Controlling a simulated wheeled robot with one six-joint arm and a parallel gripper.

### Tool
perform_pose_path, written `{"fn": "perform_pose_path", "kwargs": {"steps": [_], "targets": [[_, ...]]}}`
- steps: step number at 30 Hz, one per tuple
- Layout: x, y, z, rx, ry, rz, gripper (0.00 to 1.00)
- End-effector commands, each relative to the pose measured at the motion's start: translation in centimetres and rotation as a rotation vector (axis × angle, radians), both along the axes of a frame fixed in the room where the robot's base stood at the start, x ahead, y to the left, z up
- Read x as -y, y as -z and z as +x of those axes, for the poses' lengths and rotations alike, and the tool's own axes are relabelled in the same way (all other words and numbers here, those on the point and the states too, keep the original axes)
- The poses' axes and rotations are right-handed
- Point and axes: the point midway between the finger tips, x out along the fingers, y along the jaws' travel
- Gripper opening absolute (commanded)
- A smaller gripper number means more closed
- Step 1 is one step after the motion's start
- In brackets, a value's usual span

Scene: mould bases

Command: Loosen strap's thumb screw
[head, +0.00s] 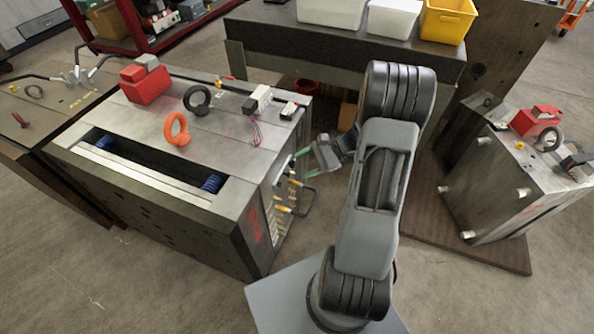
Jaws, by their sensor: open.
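The mould base (240,215) is a large grey steel block at left centre. Its right side face carries several brass-coloured fittings (281,209) and a dark bent handle (309,203). I cannot make out which of these small parts is the strap or its thumb screw; the face is seen at a steep angle. My gripper (302,164) is just right of this face, near its upper part, pointing left at it. Its thin greenish fingers are spread apart, with nothing visible between them. Whether the fingertips touch anything on the face cannot be told.
Orange (177,130) and black (197,99) lifting eyes, a red block (146,84) and a small white device (258,99) sit on the mould's top. A dark bench (290,38) with bins stands behind. Another mould block (500,195) stands right on a brown board. Front floor is clear.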

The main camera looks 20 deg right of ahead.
Motion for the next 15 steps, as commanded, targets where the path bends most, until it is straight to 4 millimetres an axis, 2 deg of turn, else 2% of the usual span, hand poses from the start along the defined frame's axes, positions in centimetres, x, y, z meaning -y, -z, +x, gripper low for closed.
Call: {"fn": "perform_pose_path", "kwargs": {"steps": [1,6,10,15], "targets": [[1.8,2.8,0.4,-0.026,0.100,0.091,0.57],[6.6,8.2,1.2,-0.047,0.372,0.325,0.57],[9.2,11.2,1.0,-0.044,0.516,0.440,0.57],[10.9,13.3,0.7,-0.036,0.618,0.516,0.57]]}}
